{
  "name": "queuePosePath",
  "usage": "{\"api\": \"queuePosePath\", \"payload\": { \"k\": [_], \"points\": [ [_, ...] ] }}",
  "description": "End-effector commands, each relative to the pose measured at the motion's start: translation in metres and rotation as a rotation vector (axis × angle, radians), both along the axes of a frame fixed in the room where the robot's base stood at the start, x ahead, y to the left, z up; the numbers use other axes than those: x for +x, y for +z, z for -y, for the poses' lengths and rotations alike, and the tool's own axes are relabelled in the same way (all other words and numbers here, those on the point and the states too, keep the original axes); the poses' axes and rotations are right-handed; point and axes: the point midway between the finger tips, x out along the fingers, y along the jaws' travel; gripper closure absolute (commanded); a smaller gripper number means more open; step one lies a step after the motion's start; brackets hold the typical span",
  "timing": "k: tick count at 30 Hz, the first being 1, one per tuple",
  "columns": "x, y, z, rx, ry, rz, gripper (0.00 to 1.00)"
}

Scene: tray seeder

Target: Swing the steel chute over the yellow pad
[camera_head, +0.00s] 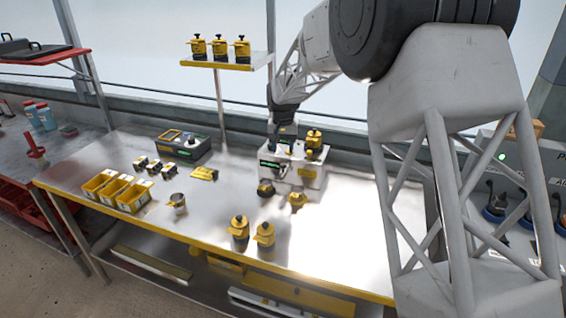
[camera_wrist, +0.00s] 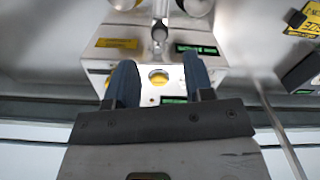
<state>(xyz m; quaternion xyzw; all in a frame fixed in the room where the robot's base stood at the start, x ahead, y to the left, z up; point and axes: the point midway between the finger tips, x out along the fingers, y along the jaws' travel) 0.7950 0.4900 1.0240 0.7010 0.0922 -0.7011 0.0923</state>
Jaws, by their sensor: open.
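My gripper (camera_head: 283,137) is open above the back of a pale metal machine block (camera_head: 300,178) on the bench. In the wrist view its two blue fingers (camera_wrist: 159,72) stand apart, with nothing held between them. A yellow label (camera_wrist: 117,43) and a green display strip (camera_wrist: 197,50) are on the block. In the head view my gripper partly hides these parts.
Yellow-and-black knobbed units (camera_head: 239,228) stand at the bench front and on a raised shelf (camera_head: 225,65). The bench (camera_head: 345,225) is clear right of the block.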

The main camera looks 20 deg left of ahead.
Motion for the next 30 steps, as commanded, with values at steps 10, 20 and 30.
{"api": "queuePosePath", "payload": {
  "k": [10,20,30],
  "points": [
    [0.000,-0.042,0.000,0.000,0.000,-0.001,0.52],
    [0.000,-0.062,0.000,0.000,0.000,0.000,0.52],
    [0.000,-0.063,0.000,0.000,0.000,0.000,0.61]
  ]
}}
